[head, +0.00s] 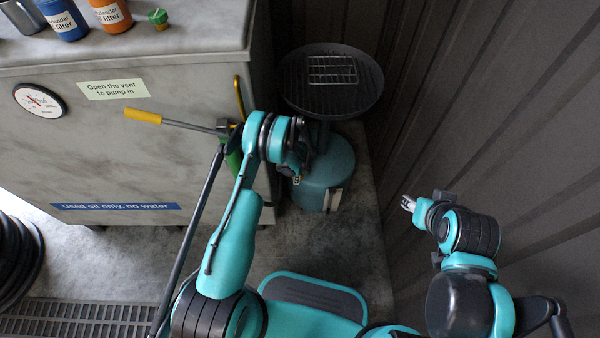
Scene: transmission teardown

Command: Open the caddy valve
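The teal caddy (338,166) stands on the floor beside the workbench-like tank, with a wide dark drain pan (295,85) on top and a pale plate (333,200) low on its side. I cannot pick out the caddy valve for sure; my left arm covers part of the caddy's left side. My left gripper (295,175) is at that left side, small and dark against the caddy, and its finger opening and any contact cannot be made out. My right gripper (407,203) is at the right, clear of the caddy, with its finger opening too small to judge.
The grey tank (75,150) fills the left, with a gauge (39,100), a vent label (113,89) and a yellow-handled lever (143,116). Bottles (62,18) stand on top. A ribbed wall (500,120) closes the right. A coiled hose (18,262) and floor grate (80,318) lie lower left.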

